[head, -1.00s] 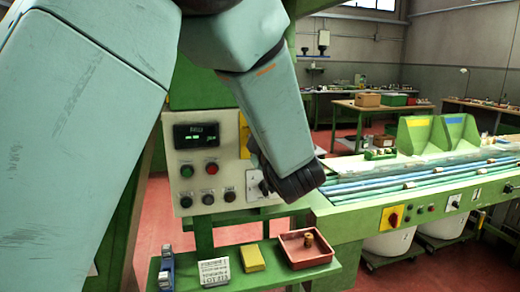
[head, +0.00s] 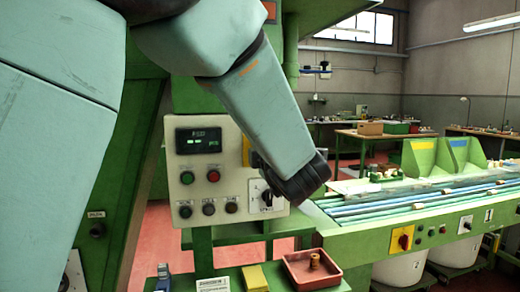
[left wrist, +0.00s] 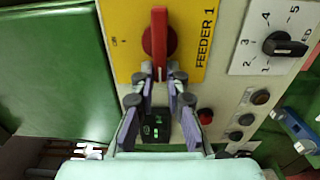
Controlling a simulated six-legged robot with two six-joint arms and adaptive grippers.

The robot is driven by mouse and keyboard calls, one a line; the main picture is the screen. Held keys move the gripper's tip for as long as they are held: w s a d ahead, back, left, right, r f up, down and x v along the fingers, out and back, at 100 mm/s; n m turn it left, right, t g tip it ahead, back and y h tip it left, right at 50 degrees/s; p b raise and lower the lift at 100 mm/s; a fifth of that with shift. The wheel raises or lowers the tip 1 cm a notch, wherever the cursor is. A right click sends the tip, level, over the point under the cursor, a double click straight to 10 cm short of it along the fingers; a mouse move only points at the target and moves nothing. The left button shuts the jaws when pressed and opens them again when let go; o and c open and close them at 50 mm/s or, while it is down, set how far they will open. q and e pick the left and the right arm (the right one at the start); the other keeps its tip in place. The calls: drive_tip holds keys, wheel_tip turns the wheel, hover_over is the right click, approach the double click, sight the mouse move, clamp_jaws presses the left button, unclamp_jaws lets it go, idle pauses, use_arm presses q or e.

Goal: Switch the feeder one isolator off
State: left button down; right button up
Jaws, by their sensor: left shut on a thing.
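The feeder one isolator shows in the left wrist view as a red handle (left wrist: 159,35) on a yellow plate (left wrist: 193,62) marked "FEEDER 1". The handle lies along the picture's vertical, and a small mark at its left is too small to read surely. My left gripper (left wrist: 160,76) is shut on the lower end of the handle. In the head view only a sliver of the yellow plate (head: 246,152) shows; my left wrist hides the handle and fingertips. My right gripper is in neither view.
The grey control panel (head: 217,128) has a display (head: 198,140), several buttons and a black selector knob (left wrist: 285,45). Below it a green shelf carries a yellow block (head: 255,277) and a red tray (head: 312,268) holding cork stoppers. A conveyor (head: 400,203) runs off to the right.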

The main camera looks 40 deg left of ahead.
use_arm(q)
drive_tip(key=shift+w+r, duration=0.1)
drive_tip(key=shift+r, duration=0.15)
drive_tip(key=c, duration=1.8)
unclamp_jaws()
drive_tip(key=o, duration=0.4)
drive_tip(key=shift+w+a+f, duration=0.1)
drive_tip(key=shift+w+f, duration=0.1)
drive_tip(key=shift+f, duration=0.05)
drive_tip(key=shift+o, duration=0.2)
drive_tip(key=shift+s, duration=0.1)
drive_tip(key=shift+s, duration=0.15)
